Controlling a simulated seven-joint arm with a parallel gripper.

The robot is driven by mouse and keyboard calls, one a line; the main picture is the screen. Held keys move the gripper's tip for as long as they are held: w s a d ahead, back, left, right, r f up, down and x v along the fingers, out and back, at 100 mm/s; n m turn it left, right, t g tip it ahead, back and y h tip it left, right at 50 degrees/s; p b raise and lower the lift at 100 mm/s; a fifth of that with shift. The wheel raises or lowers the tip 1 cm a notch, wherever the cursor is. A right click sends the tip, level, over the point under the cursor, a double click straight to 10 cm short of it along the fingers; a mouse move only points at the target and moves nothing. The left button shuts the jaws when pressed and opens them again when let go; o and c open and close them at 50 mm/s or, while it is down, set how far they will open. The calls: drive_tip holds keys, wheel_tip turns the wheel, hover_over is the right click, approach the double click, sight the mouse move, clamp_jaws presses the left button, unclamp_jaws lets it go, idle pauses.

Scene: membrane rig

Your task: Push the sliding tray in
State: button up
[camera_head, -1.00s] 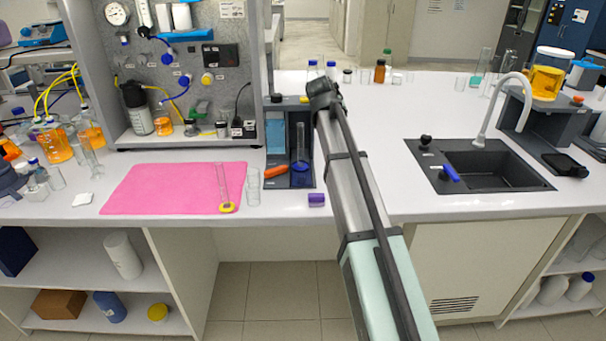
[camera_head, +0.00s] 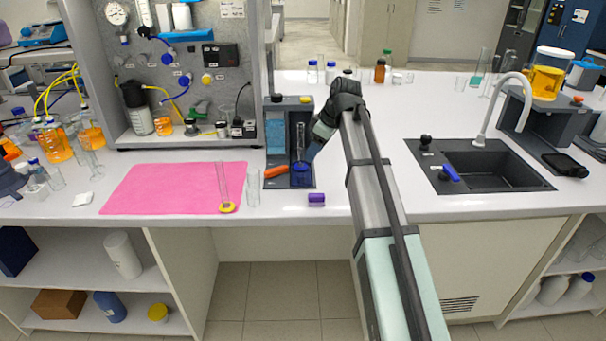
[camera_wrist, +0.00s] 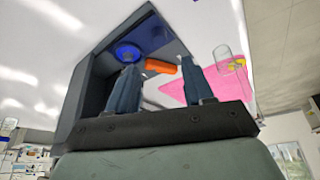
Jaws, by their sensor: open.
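The dark grey rig (camera_head: 290,130) stands on the bench near the middle, with a light blue panel on its left half. At its lower front is a dark tray-like base (camera_head: 300,183), and a glass cylinder with a blue foot (camera_head: 301,166) stands at the right. An orange handle (camera_head: 275,172) sticks out at the front left; it also shows in the wrist view (camera_wrist: 161,66). My gripper (camera_head: 314,150) is at the right side of the rig, close to the cylinder. In the wrist view my gripper (camera_wrist: 160,72) is open, with nothing visibly held. Whether it touches the rig I cannot tell.
A pink mat (camera_head: 165,188) with a clear cylinder on a yellow foot (camera_head: 226,205) lies left of the rig. A clear beaker (camera_head: 253,190) is close beside it. A purple block (camera_head: 316,199) sits near the front edge. The bench between rig and sink (camera_head: 490,165) is mostly clear.

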sight(302, 175)
drive_tip(key=x, duration=1.1)
drive_tip(key=shift+f, duration=0.15)
clamp_jaws()
idle(0.4)
